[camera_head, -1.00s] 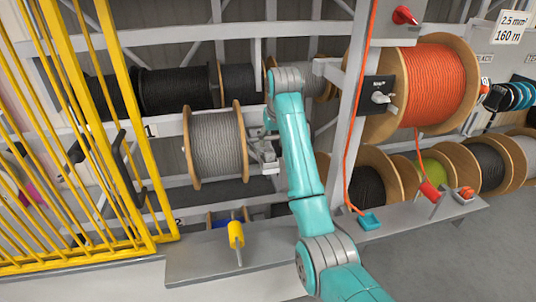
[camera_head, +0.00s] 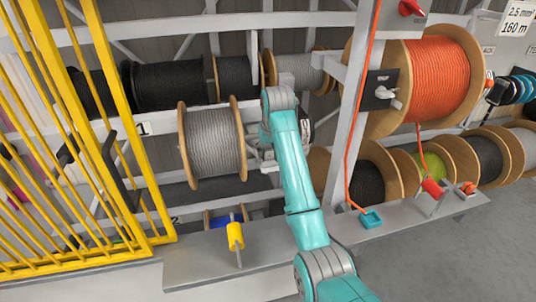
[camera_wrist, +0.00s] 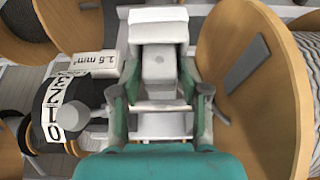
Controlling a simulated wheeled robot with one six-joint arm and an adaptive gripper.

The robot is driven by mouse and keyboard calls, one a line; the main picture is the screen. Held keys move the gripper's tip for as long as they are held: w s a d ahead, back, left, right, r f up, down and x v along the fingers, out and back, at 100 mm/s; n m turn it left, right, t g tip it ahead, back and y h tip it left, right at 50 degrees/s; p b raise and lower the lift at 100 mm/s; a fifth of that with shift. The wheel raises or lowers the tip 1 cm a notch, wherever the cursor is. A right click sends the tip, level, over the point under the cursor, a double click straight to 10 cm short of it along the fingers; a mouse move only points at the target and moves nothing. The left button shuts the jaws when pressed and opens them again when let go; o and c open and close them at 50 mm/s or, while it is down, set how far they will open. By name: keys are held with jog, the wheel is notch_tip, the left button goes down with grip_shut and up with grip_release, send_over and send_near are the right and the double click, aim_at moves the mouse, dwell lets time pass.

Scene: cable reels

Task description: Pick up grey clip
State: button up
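My gripper (camera_wrist: 159,85) is in the middle of the wrist view, its two fingers apart. A pale grey block (camera_wrist: 158,62) shows between them; I cannot tell whether they touch it, or whether it is the clip. A narrow grey piece (camera_wrist: 260,58), possibly the grey clip, shows against the wooden flange right of my fingers. In the head view, my gripper (camera_head: 262,152) is just right of the grey cable reel (camera_head: 213,142), partly hidden by my teal arm. No clip can be made out there.
The reel's wooden flange (camera_wrist: 262,105) is close beside my gripper. A yellow barrier (camera_head: 110,130), a rack post (camera_head: 352,110) and a grey ledge (camera_head: 200,265) flank my arm.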

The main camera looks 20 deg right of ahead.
grip_shut()
jog(key=shift+r, duration=0.1)
notch_tip(320, 180, up, 10)
jog(key=shift+f, duration=0.1)
jog(key=shift+r, duration=0.2)
dwell(0.3)
notch_tip(320, 180, up, 5)
send_over(269, 149)
jog(key=shift+w+f, duration=0.1)
jog(key=shift+f, duration=0.05)
dwell(0.4)
